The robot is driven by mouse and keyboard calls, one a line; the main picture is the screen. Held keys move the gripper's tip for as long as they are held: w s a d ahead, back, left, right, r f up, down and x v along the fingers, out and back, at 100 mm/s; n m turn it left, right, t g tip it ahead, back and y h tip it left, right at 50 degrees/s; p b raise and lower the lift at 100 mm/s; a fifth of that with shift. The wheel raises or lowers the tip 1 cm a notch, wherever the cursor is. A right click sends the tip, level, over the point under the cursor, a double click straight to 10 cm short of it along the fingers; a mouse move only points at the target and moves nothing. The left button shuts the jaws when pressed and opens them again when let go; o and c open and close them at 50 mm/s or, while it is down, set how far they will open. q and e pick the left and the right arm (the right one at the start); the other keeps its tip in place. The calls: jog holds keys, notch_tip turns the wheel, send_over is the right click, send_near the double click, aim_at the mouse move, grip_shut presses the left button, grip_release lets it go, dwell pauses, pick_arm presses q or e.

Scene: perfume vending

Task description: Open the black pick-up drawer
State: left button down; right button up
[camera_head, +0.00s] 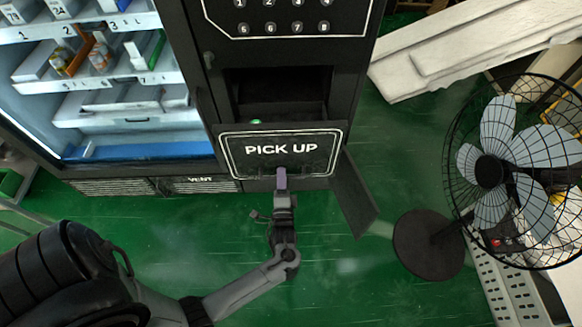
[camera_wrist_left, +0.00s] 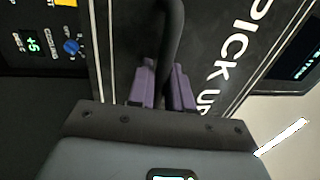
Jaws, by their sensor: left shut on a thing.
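The black pick-up drawer (camera_head: 240,165), with a white-outlined front marked PICK UP, is low on the black vending machine. A dark opening shows just above its front. I cannot tell how far the drawer is out. My left gripper (camera_head: 281,180) has purple fingers and reaches up to the lower middle of the drawer front. In the left wrist view the purple fingers (camera_wrist_left: 163,88) stand on both sides of a black bar handle (camera_wrist_left: 172,38) and are shut on it. The gripper hides part of the handle. My right gripper is not in view.
A keypad (camera_head: 280,17) is above the opening (camera_head: 280,90). A dark panel (camera_head: 355,195) juts out right of the drawer. A fan (camera_head: 490,170) on a round base (camera_head: 428,245) stands further right. Lit shelves (camera_head: 110,100) are on the left. Green floor (camera_head: 340,280) in front is clear.

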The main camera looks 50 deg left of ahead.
pick_arm(q)
jog(key=shift+s+d, duration=0.1)
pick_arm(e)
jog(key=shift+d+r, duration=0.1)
pick_arm(q)
jog(key=c, duration=1.2)
grip_release()
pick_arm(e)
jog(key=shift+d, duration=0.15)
